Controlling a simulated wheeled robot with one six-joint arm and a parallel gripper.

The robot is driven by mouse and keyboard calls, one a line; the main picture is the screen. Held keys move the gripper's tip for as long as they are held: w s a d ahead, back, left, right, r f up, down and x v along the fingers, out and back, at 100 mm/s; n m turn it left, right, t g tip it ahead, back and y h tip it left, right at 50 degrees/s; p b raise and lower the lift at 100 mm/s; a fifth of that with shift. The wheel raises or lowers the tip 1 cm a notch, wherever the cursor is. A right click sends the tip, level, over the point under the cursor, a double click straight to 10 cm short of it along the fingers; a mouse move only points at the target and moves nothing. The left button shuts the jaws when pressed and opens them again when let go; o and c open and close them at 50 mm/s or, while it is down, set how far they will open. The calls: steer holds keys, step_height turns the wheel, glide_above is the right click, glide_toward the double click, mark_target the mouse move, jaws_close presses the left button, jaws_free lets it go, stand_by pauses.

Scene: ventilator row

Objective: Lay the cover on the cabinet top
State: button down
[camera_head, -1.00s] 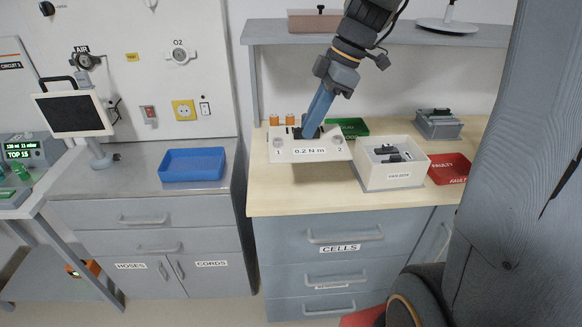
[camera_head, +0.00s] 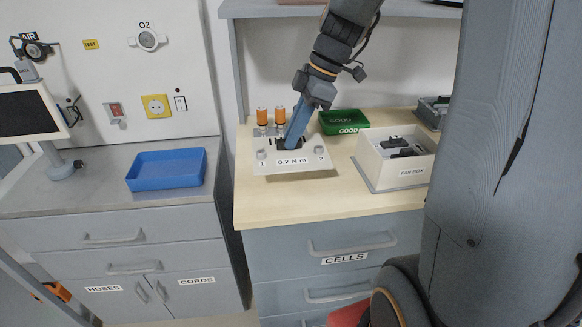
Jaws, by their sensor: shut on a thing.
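The cover (camera_head: 292,169) looks like a pale plate marked "0.2 N m", with a knob at each front corner numbered 1 and 2. My gripper (camera_head: 290,143) reaches down to the dark part in the middle of the plate and is shut on it; the fingertips are hard to make out. The plate is over the wooden top (camera_head: 281,208) of the drawer cabinet labelled CELLS; whether it touches that top is unclear. A second cabinet with a grey metal top (camera_head: 88,187) stands at the left.
Orange-topped cylinders (camera_head: 263,117) stand just behind the plate. A green GOOD bin (camera_head: 347,128) and a white FAN BOX (camera_head: 403,173) with dark parts are to its right. A shelf (camera_head: 240,9) runs above.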

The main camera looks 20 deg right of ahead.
mark_target(297, 150)
steer(key=shift+f+p, duration=0.45)
steer(key=shift+f, duration=3.15)
steer(key=shift+f, duration=0.1)
steer(key=c, duration=1.8)
jaws_free()
steer(key=shift+o, duration=0.2)
steer(key=b+v, duration=0.2)
steer(key=v, duration=1)
steer(key=shift+s, duration=0.1)
